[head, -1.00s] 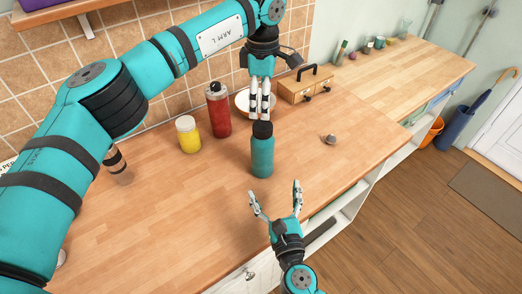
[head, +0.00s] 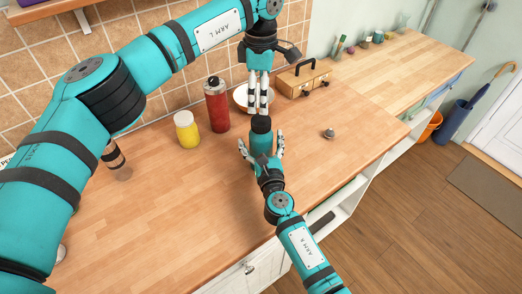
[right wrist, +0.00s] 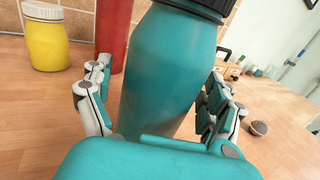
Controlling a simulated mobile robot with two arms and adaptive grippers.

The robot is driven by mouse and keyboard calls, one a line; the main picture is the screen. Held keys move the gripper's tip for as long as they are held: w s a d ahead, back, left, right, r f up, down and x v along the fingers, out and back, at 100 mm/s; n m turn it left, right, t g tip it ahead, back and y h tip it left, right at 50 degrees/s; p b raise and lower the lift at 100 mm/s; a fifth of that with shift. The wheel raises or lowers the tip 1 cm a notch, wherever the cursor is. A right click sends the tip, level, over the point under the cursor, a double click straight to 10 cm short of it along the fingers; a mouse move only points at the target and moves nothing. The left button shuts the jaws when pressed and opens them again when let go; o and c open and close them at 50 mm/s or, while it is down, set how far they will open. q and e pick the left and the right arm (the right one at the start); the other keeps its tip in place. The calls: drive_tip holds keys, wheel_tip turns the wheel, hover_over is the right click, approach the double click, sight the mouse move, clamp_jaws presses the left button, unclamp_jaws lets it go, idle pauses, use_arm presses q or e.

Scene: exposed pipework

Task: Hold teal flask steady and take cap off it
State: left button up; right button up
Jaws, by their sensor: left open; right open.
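The teal flask (head: 262,142) stands upright on the wooden counter with its dark cap (head: 261,124) on. In the right wrist view the flask (right wrist: 165,70) fills the middle, and part of its ribbed black cap (right wrist: 205,6) shows at the top. My right gripper (head: 261,149) is open, with its fingers on either side of the flask body. In the right wrist view a gap shows on the left side; contact on the right is unclear. My left gripper (head: 258,108) is open, pointing down just above the cap. The flask's lower part is hidden in the head view by my right gripper.
A red bottle (head: 217,106) and a yellow jar (head: 187,131) stand left of the flask. A small grey object (head: 329,134) sits to the right.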

sight(261, 119)
use_arm(q)
drive_tip(key=shift+s, duration=0.1)
use_arm(e)
drive_tip(key=shift+c, duration=0.9)
clamp_jaws()
use_arm(q)
drive_tip(key=m, duration=0.8)
drive_tip(key=shift+m, duration=0.4)
drive_tip(key=m, duration=0.3)
drive_tip(key=shift+m, duration=0.4)
drive_tip(key=m, duration=0.5)
drive_tip(key=shift+f, duration=4)
